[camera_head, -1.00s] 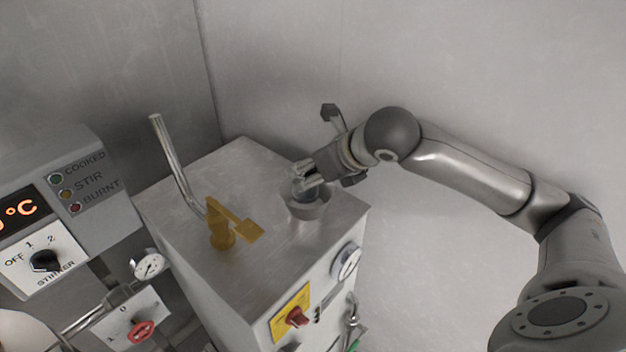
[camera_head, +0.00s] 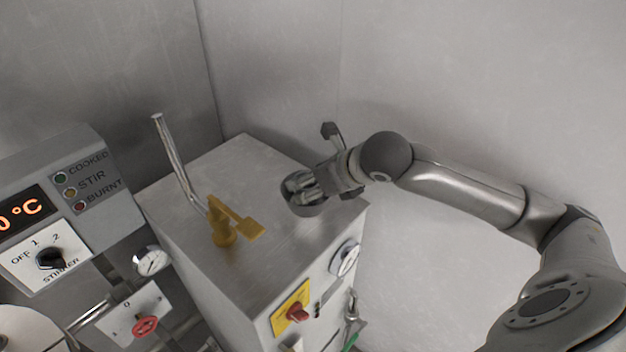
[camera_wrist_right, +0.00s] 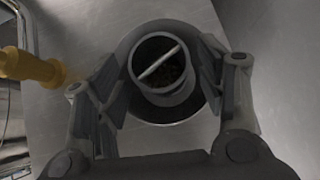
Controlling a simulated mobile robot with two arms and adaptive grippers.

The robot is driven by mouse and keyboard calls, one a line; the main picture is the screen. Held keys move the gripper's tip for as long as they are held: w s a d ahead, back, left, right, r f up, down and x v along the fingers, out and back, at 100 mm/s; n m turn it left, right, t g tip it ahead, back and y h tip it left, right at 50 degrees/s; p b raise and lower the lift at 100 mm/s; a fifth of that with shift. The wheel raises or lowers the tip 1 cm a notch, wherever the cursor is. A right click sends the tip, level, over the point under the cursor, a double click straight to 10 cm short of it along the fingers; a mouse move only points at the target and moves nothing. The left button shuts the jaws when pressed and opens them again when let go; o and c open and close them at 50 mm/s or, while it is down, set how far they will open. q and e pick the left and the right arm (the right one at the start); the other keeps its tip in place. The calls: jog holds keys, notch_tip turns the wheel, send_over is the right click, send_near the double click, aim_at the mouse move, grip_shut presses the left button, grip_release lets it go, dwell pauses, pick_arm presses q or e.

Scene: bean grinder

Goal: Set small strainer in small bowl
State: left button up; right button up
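The small bowl (camera_head: 308,209) is a round grey metal bowl near the far right edge of the machine's flat top. In the right wrist view the small strainer (camera_wrist_right: 163,62) is a grey cylinder with a bar across its mouth and dark contents. It appears inside the bowl's rim (camera_wrist_right: 152,117), looking slightly tilted; its seating depth is hidden. My right gripper (camera_head: 303,186) is over the bowl, its fingers (camera_wrist_right: 164,75) spread on either side of the strainer. It looks open; contact with the strainer is unclear. My left gripper is not in view.
A yellow valve-like fitting (camera_head: 222,225) and an upright metal pipe (camera_head: 178,165) stand left of the bowl on the metal top (camera_head: 262,270). A control box (camera_head: 70,200) is farther left. Walls stand behind. Bare top lies in front of the bowl.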

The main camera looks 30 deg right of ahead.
jog(key=shift+o, duration=0.3)
jog(key=shift+r, duration=0.1)
jog(key=shift+s+d+r+b, duration=0.15)
jog(key=shift+s+r+b, duration=0.15)
jog(key=shift+r, duration=0.1)
jog(key=b+v, duration=0.3)
jog(key=v, duration=0.8)
